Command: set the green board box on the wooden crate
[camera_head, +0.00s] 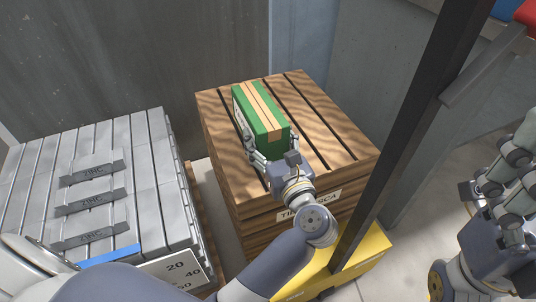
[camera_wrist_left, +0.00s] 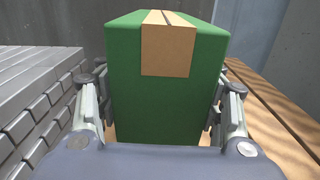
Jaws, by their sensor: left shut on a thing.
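The green board box (camera_head: 254,104), with tan tape along its top, is over the slatted top of the wooden crate (camera_head: 325,125). My left gripper (camera_head: 270,150) is shut on the near end of the box, one finger on each side. In the left wrist view the green box (camera_wrist_left: 125,95) fills the middle between the fingers, and the crate's slats (camera_wrist_left: 275,110) show at the right. The underside of the box is hidden, so I cannot tell whether it touches the crate. My right gripper (camera_head: 520,150) is at the right edge, partly cut off, and its fingers are unclear.
A stack of grey zinc ingots (camera_head: 95,180) stands left of the crate. A dark post (camera_head: 415,110) rises right of the crate, above a yellow base (camera_head: 365,255). Grey walls (camera_head: 130,55) stand behind. Bare crate top lies right of the box.

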